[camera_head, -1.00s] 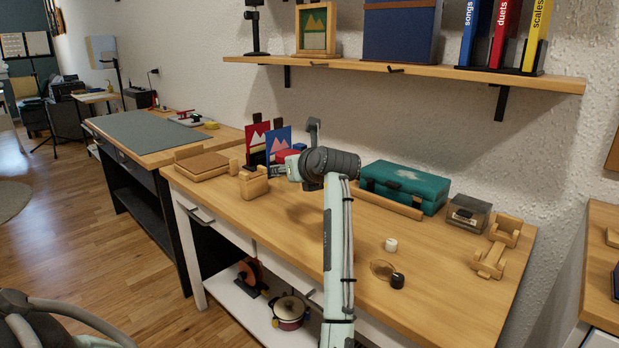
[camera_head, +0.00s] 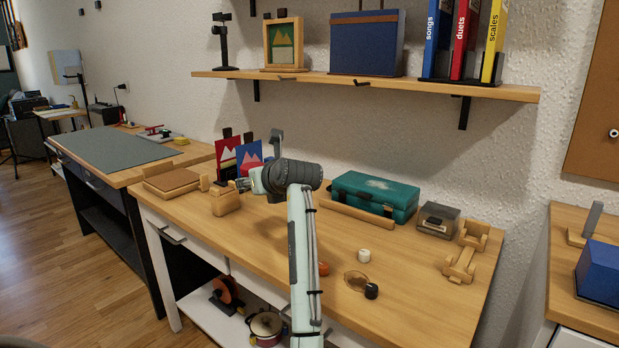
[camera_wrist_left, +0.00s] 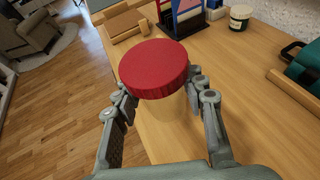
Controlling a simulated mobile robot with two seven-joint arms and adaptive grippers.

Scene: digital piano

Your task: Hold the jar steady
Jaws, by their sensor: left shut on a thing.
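In the left wrist view, a jar with a ridged red lid (camera_wrist_left: 155,67) and a pale, see-through body (camera_wrist_left: 172,122) stands between the fingers. My left gripper (camera_wrist_left: 161,86) is shut on it, one finger on each side just below the lid. The jar looks upright; its base is hard to make out. In the head view, my left arm rises over the wooden table (camera_head: 405,300). My right gripper is not in view.
A teal case (camera_head: 372,193) lies behind a wooden strip (camera_head: 355,212). Picture cards (camera_head: 249,156) and a wooden box (camera_head: 172,182) stand left. A shelf (camera_head: 370,83) hangs above.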

